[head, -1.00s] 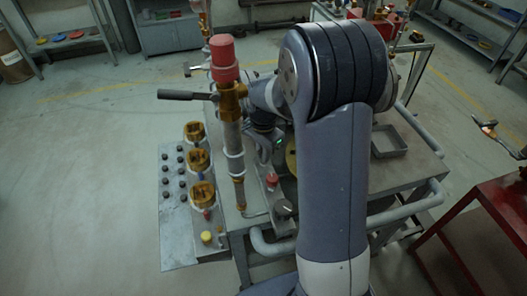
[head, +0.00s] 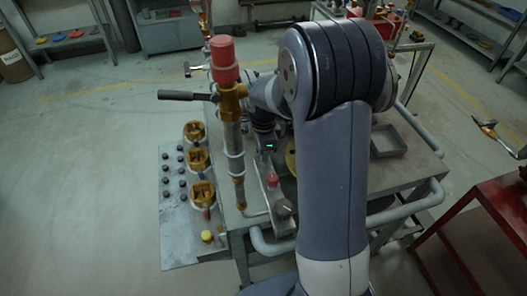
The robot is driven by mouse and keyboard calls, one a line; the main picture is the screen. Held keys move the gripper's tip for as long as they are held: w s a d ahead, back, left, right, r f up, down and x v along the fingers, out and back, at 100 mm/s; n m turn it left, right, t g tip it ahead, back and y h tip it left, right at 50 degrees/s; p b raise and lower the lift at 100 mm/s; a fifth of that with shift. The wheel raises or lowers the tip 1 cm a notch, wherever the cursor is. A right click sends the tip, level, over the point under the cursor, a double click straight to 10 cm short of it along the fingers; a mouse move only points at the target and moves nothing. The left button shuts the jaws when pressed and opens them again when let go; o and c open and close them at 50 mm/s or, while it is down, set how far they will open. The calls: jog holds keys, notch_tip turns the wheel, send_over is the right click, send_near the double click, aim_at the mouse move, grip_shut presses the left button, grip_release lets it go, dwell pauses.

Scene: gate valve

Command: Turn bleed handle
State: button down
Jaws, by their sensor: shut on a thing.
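My gripper (head: 269,163) is at the end of my wrist over the bench, just right of the tall brass-and-grey pipe. It points down and is shut at a small red piece (head: 272,180), which looks like the bleed handle. The fingertips are small and dark, so the exact grip is unclear. My large arm link covers much of the bench to the right.
The tall pipe (head: 234,135) with a red cap (head: 224,60) and a dark lever (head: 186,96) stands close left of my wrist. Several brass fittings (head: 201,193) lie on a grey panel (head: 176,235). A grey tray (head: 388,141) is right of my arm; a red table (head: 495,225) stands further right.

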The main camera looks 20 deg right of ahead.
dwell(0.3)
jog(key=c, duration=1.5)
grip_release()
